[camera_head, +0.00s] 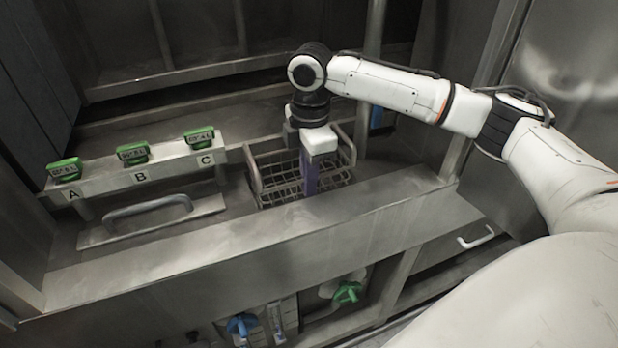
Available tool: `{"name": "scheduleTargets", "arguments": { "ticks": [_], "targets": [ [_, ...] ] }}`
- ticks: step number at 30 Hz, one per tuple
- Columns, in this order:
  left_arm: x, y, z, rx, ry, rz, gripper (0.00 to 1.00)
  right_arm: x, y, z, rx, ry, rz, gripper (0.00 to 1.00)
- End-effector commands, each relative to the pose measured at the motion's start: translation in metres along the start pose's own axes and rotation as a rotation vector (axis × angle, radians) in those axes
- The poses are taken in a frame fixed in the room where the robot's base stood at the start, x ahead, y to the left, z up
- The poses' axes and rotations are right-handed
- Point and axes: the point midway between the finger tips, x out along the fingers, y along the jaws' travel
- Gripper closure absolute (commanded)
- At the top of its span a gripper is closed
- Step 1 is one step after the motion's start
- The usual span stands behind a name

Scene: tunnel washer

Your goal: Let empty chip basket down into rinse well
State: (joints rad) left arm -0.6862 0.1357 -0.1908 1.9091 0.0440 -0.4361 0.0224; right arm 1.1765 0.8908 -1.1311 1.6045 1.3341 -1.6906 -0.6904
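The empty chip basket (264,188) is a grey wire basket just behind the wide steel front ledge, right of the labelled rack. Its lower part is hidden by the ledge. The rinse well's opening is not clearly visible; I cannot tell how deep the basket sits in it. My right gripper (311,186) points straight down at the middle of the basket, its purple finger part overlapping the wires. Its tips are not clear, so I cannot tell whether it grips the basket. My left gripper is not in view.
A steel rack (143,171) with green-topped displays marked A, B and C stands left of the basket. A lid with a bar handle (148,208) lies before it. The front ledge (240,245) runs across. Blue (242,325) and green (347,292) valve knobs sit below. A post (373,75) stands behind.

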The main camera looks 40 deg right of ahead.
Motion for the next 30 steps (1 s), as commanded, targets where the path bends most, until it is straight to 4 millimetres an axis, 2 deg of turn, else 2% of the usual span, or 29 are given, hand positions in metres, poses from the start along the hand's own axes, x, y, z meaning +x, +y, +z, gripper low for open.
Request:
{"name": "scheduleTargets", "arguments": {
  "ticks": [3,6,8,20,23,30],
  "targets": [
    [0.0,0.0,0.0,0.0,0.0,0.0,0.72,0.002,-0.001,-0.001,-0.001,0.0,-0.002,1.0],
    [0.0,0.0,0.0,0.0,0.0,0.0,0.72,0.003,-0.001,0.0,-0.001,-0.001,-0.003,0.8],
    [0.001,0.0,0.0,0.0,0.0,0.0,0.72,0.003,-0.001,0.0,-0.002,-0.001,-0.005,0.74],
    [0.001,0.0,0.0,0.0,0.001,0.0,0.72,0.003,-0.004,0.0,-0.003,-0.005,-0.017,0.74],
    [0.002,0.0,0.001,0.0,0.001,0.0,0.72,-0.008,-0.003,0.0,-0.003,-0.004,-0.011,0.74],
    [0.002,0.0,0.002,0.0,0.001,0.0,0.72,-0.058,0.0,-0.001,-0.001,0.0,0.001,0.74]
  ]
}}
